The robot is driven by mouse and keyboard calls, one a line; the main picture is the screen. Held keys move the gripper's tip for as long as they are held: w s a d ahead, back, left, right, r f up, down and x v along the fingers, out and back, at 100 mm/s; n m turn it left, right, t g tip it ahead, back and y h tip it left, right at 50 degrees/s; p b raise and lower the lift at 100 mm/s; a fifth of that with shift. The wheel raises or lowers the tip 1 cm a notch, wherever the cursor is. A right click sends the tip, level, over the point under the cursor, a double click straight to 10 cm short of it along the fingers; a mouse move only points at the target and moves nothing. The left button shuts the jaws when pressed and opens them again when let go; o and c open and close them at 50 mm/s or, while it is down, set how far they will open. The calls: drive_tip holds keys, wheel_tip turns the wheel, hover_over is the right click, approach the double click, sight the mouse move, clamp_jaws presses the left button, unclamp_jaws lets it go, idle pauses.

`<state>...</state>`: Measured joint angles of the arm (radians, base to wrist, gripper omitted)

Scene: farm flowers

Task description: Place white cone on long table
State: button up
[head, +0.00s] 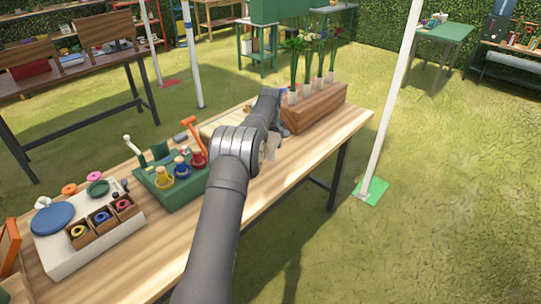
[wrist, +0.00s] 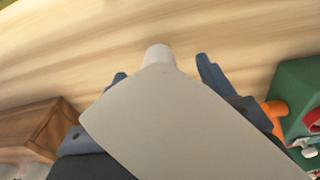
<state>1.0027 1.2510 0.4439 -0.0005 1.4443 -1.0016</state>
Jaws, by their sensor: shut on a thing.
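The white cone (wrist: 170,120) fills the middle of the wrist view, its narrow end pointing to the top of the picture. My gripper (wrist: 160,70) is shut on it, with a dark blue finger on either side. In the head view my gripper (head: 277,127) is over the long wooden table (head: 312,148), and a pale part of the cone (head: 272,149) shows below it. The table's bare wood (wrist: 80,50) lies beyond the cone in the wrist view. I cannot tell whether the cone touches the table.
A wooden planter box (head: 316,108) with tall flowers stands at the table's far end. A green holder (head: 170,180) with coloured pieces and a white tray (head: 92,236) stand to the left. The table's right front strip is clear. A white post (head: 392,105) stands beyond its edge.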

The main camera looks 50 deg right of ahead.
sight(271, 155)
drive_tip(key=shift+f, duration=1.75)
drive_tip(key=shift+f, duration=0.15)
drive_tip(key=o, duration=1)
wheel_tip(271, 155, up, 12)
drive_tip(key=shift+r, duration=0.2)
drive_tip(key=shift+f, duration=0.1)
drive_tip(key=shift+f, duration=4.2)
drive_tip(key=shift+f, duration=0.1)
